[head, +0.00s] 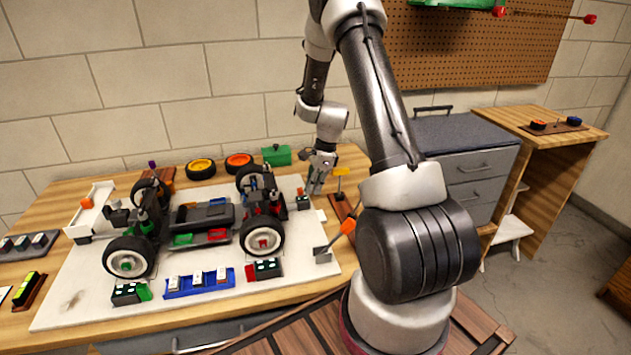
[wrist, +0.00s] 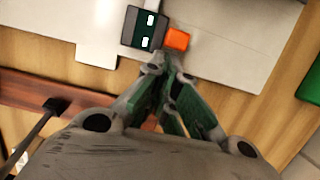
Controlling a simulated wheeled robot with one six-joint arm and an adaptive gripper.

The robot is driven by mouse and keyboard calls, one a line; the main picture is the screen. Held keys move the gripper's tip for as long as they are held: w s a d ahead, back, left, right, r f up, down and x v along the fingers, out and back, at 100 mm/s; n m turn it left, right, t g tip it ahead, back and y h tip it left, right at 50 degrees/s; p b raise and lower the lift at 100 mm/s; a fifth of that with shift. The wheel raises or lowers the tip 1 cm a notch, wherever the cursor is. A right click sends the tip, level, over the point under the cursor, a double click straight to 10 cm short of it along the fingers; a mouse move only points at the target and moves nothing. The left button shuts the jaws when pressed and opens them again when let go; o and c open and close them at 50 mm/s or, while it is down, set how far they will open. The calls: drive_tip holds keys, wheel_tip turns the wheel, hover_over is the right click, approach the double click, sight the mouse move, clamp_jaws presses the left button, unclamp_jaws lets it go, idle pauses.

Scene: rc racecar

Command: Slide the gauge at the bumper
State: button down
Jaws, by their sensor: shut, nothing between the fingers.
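A small dark block with white marks (wrist: 145,30) and an orange piece (wrist: 177,39) at its side shows at the top of the wrist view. It looks like the gauge. In the head view this dark block (head: 303,201) sits on the white board's right side, beside the car (head: 205,222). My gripper (wrist: 170,72) is shut and empty, with its fingertips just below the orange piece in the wrist view. I cannot tell whether they touch it. In the head view my gripper (head: 316,188) is low over the board's right edge, near the block.
Similar dark blocks, one with a green piece (head: 131,292) and one with a red piece (head: 265,269), lie along the board's front. A blue switch strip (head: 199,283) lies between them. A yellow-topped post (head: 341,180) and an orange-handled tool (head: 335,241) stand right. A green box (head: 277,155) is behind.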

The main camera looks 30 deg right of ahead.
sight(302, 190)
drive_tip(key=shift+w+a, duration=0.25)
drive_tip(key=shift+a, duration=0.65)
drive_tip(key=shift+w+a, duration=0.25)
drive_tip(key=shift+a, duration=0.6)
